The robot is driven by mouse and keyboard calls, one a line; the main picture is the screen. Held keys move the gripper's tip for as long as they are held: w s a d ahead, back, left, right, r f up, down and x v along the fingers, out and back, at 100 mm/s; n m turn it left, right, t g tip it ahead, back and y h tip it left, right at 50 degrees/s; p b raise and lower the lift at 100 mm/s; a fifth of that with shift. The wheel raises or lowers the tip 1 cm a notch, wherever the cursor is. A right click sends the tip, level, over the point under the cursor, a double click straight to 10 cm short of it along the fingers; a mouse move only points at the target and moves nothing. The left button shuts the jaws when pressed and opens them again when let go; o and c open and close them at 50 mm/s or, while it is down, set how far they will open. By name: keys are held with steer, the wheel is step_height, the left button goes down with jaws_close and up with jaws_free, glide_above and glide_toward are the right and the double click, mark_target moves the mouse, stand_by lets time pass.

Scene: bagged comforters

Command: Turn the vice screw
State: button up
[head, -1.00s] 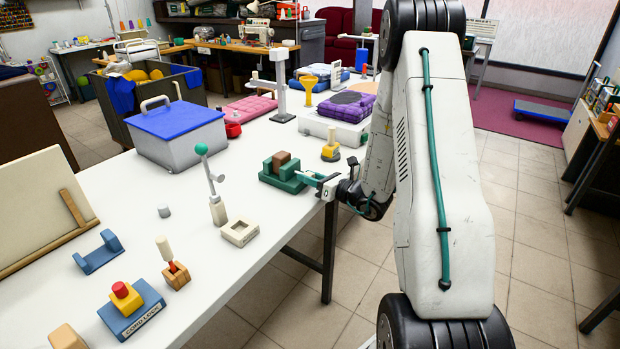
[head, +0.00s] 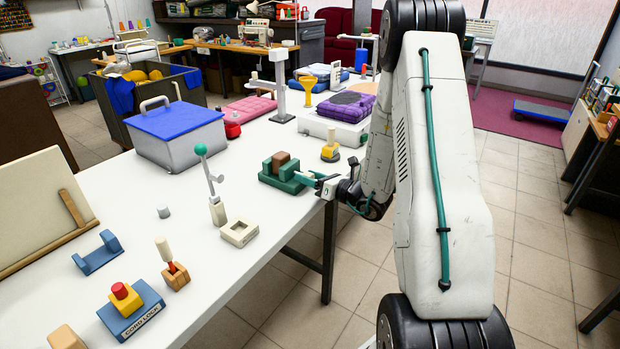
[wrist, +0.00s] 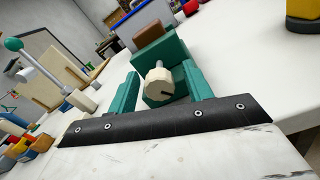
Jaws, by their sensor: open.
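The green vice (head: 282,174) stands near the right edge of the white table, with a brown block (head: 281,159) between its jaws. In the wrist view the vice (wrist: 160,52) is straight ahead, and its screw ends in a cream knob (wrist: 161,85) with a dark mark. My gripper (head: 310,180) is at the vice's right side in the head view. In the wrist view its two green fingers (wrist: 160,90) are open, one on each side of the knob, with gaps between them and it. The knob is hidden in the head view.
A cream square block (head: 239,232) and a lever with a green ball (head: 211,185) stand to the left of the vice. A yellow-based post (head: 330,152) stands behind it. The table's front edge runs beneath my gripper.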

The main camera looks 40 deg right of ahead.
steer(key=shift+s, duration=0.1)
steer(key=v, duration=0.7)
steer(key=shift+s+d, duration=0.15)
steer(key=shift+s, duration=0.15)
